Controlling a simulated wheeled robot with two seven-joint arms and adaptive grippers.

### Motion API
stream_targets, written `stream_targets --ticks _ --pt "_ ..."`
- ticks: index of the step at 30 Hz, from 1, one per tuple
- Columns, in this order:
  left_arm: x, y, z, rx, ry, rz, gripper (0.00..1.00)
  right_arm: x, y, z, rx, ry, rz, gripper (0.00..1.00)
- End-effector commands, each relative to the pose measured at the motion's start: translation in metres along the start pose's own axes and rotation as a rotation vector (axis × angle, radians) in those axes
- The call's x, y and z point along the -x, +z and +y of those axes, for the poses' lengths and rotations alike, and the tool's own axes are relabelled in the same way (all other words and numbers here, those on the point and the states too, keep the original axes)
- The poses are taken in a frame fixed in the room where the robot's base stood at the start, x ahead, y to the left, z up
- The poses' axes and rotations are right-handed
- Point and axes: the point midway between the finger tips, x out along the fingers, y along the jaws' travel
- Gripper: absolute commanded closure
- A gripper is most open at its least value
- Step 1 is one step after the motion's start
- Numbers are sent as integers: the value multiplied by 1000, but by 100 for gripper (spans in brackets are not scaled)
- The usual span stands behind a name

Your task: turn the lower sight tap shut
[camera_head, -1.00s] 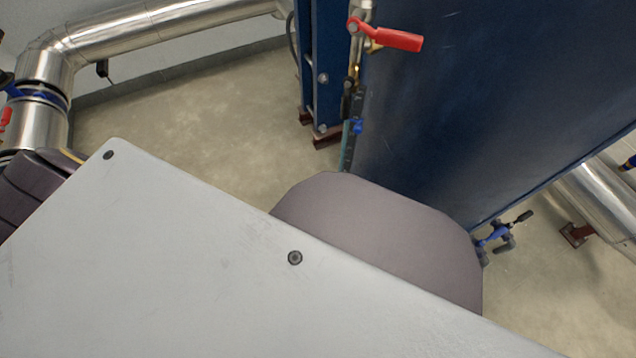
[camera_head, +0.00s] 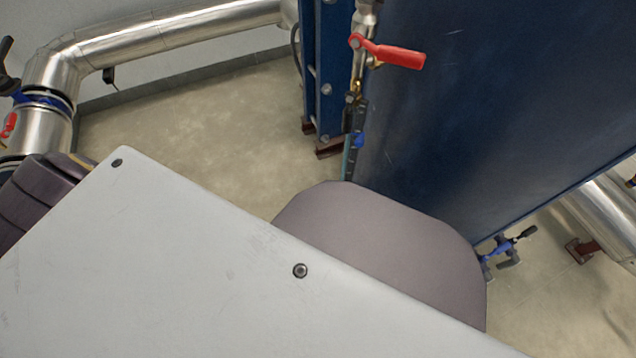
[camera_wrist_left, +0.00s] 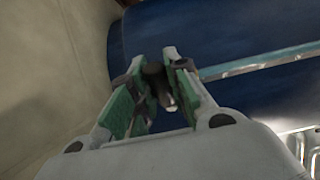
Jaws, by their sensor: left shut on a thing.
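My left gripper (camera_wrist_left: 157,78) shows in the left wrist view, its green-padded fingers shut on a small dark handle (camera_wrist_left: 160,88). The handle seems to belong to the lower sight tap; its body and exact angle are hard to make out. In the head view the narrow sight tube (camera_head: 347,162) runs down beside the blue plate exchanger (camera_head: 480,110). A blue tap handle (camera_head: 359,140) shows on it. The lower end of the tube and my left gripper are hidden behind my own arm. My right gripper is in neither view.
A red lever valve (camera_head: 400,56) sits above the sight tube. A silver pipe (camera_head: 180,32) runs along the back left. A small blue-handled valve (camera_head: 503,250) stands by the exchanger's lower right edge. The floor (camera_head: 190,130) at left is bare.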

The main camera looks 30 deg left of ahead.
Motion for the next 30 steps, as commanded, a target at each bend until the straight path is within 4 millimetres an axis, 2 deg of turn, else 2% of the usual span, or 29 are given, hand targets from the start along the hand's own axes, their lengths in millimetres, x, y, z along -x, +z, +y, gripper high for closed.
stream_targets --ticks 6,7,12,30 --pt "1 2 1 0 3 -3 100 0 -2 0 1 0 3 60" --pt "1 2 1 0 3 -3 79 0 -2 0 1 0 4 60" --pt "0 1 1 0 2 -2 60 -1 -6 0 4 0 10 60" --pt "0 1 -1 0 1 -2 60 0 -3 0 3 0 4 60"
